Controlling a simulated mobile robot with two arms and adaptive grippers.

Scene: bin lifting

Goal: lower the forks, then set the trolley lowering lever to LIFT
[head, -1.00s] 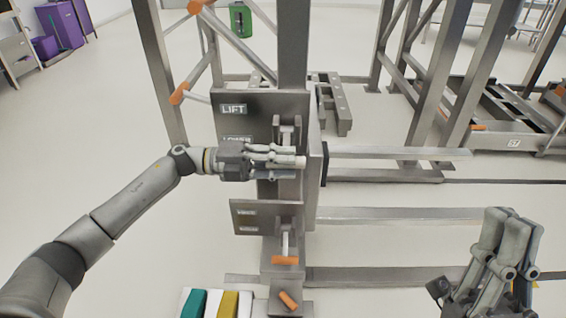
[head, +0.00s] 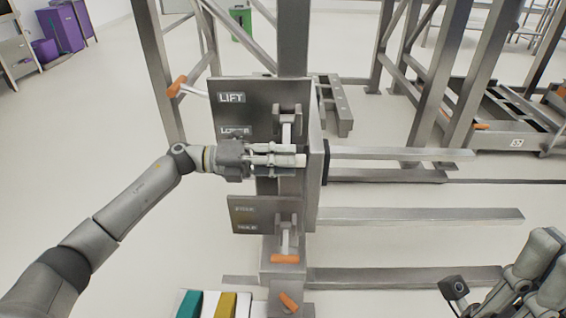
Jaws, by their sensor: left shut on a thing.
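An upper grey plate (head: 258,110) carries the labels LIFT above and LOWER below. A lever (head: 286,132) hangs from its bracket down to my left gripper (head: 283,160). My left gripper is shut on this lever's handle, around the LOWER end of the plate; the fingers hide most of the handle. The forks (head: 400,154) stick out level to the right of the mast. A lower plate (head: 255,215) has its own lever (head: 286,240) with an orange handle (head: 285,259), pointing down. My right gripper (head: 545,265) is at the lower right edge, partly cut off, away from everything.
A steel frame (head: 155,60) with diagonal bars stands behind the plates. Low rails (head: 420,276) run along the floor at right. A trolley (head: 505,115) stands far right. Teal and yellow blocks (head: 227,305) lie at the bottom.

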